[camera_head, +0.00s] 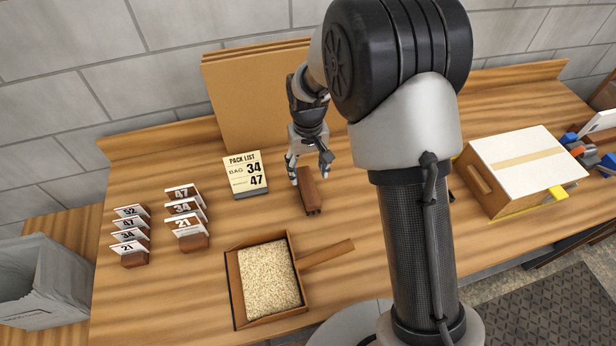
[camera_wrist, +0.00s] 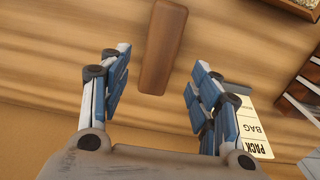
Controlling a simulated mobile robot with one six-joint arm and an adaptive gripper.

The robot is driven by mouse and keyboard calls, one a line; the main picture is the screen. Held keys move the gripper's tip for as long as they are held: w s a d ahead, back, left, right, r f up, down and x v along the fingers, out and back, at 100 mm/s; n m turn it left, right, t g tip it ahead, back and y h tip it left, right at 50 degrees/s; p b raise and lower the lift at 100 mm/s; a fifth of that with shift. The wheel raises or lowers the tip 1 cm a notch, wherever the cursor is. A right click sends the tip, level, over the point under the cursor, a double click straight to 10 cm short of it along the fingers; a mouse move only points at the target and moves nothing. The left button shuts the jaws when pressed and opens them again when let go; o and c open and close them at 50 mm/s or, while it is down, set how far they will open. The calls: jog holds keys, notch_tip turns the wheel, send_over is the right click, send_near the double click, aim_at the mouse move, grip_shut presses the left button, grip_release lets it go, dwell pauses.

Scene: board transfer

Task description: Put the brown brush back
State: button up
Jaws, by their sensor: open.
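The brown brush (camera_head: 310,191) lies on the wooden table, near the middle, behind and right of a dustpan-like tray of grain. In the wrist view the brush (camera_wrist: 163,45) shows as a long brown block ahead of the fingers. My gripper (camera_head: 309,171) is over the brush's far end in the head view. In the wrist view my gripper (camera_wrist: 155,88) has its blue-padded fingers spread apart, with nothing between the pads that I can see. The brush's bristles are hardly visible.
The grain tray (camera_head: 236,290) has a handle pointing right. A pack list sign (camera_head: 245,174), number cards in holders (camera_head: 193,243), a cardboard box (camera_head: 487,196) and a grey bin (camera_head: 72,272) stand around. Brown boards (camera_head: 235,95) lean behind my arm.

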jog(key=s+d+r+t, duration=0.1)
jog(key=s+d+r, duration=0.25)
jog(key=r, duration=0.55)
jog(key=s+d+r+t, duration=0.1)
jog(key=s+d+r, duration=0.1)
jog(key=s+r, duration=0.5)
jog(key=s+d+r+m+t, duration=0.1)
jog(key=s+d+r, duration=0.1)
jog(key=s, duration=0.6)
jog(key=s+d+r+m+t, duration=0.1)
jog(key=s+d+r, duration=0.2)
jog(key=s+r, duration=0.2)
jog(key=s, duration=0.3)
jog(key=shift+s+t, duration=0.25)
jog(key=shift+t, duration=0.05)
